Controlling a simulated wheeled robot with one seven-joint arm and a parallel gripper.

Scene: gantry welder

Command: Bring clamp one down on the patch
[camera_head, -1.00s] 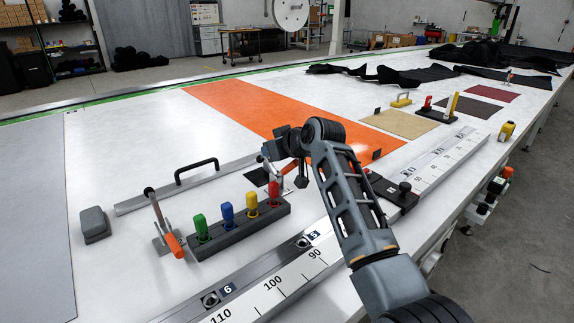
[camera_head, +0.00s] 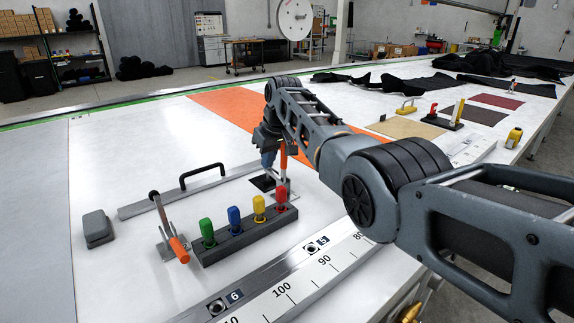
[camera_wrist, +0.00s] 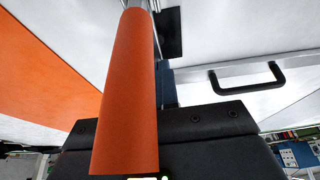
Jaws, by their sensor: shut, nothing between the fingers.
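A toggle clamp stands by the black patch (camera_head: 262,183) on the white table. Its orange handle (camera_head: 283,156) points nearly straight up, and it fills the middle of the wrist view (camera_wrist: 128,95). My gripper (camera_head: 268,160) is shut and empty, low and close beside this handle; I cannot tell whether they touch. The gripper and handle partly hide the clamp's arm and base, so its contact with the patch is unclear. A second toggle clamp (camera_head: 172,240) stands at the left with its dark-tipped bar raised and its orange handle slanting down.
A dark block with green, blue, yellow and red handles (camera_head: 245,230) stands just in front. A metal bar with a black pull handle (camera_head: 202,170) lies behind. A grey block (camera_head: 97,228) sits left. The numbered rail (camera_head: 300,285) runs along the front. An orange strip (camera_head: 225,105) crosses the table.

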